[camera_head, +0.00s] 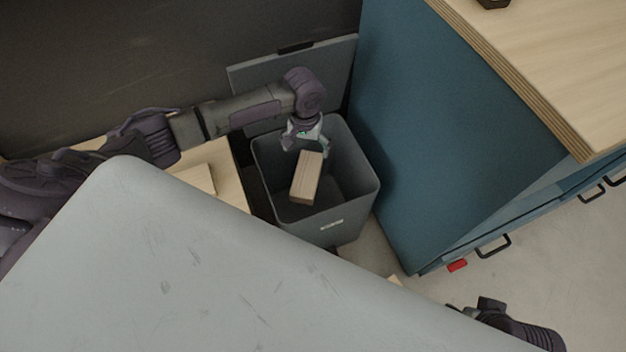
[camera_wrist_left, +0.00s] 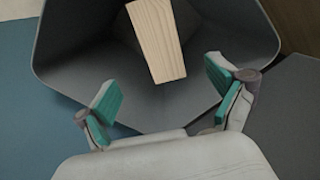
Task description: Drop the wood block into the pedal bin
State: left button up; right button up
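The wood block (camera_head: 307,180) is pale and oblong. In the head view it shows inside the opening of the grey pedal bin (camera_head: 345,233), below my left gripper (camera_head: 306,149). In the left wrist view the block (camera_wrist_left: 157,38) lies beyond the fingertips, apart from both, against the bin's dark interior (camera_wrist_left: 85,50). My left gripper (camera_wrist_left: 160,76) is open and empty, with its teal pads spread above the bin. I cannot tell whether the block is falling or resting. My right gripper is not in view; only part of my right arm shows at lower right.
The bin's lid (camera_head: 335,62) stands raised behind the opening. A blue cabinet (camera_head: 430,130) with a wooden top (camera_head: 560,60) is close on the bin's right. A pale wooden surface (camera_head: 228,180) lies to its left. A large grey panel (camera_head: 180,260) fills the foreground.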

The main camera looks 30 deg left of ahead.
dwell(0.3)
pick_arm(q)
notch_tip(320, 180, up, 12)
dwell(0.5)
dwell(0.3)
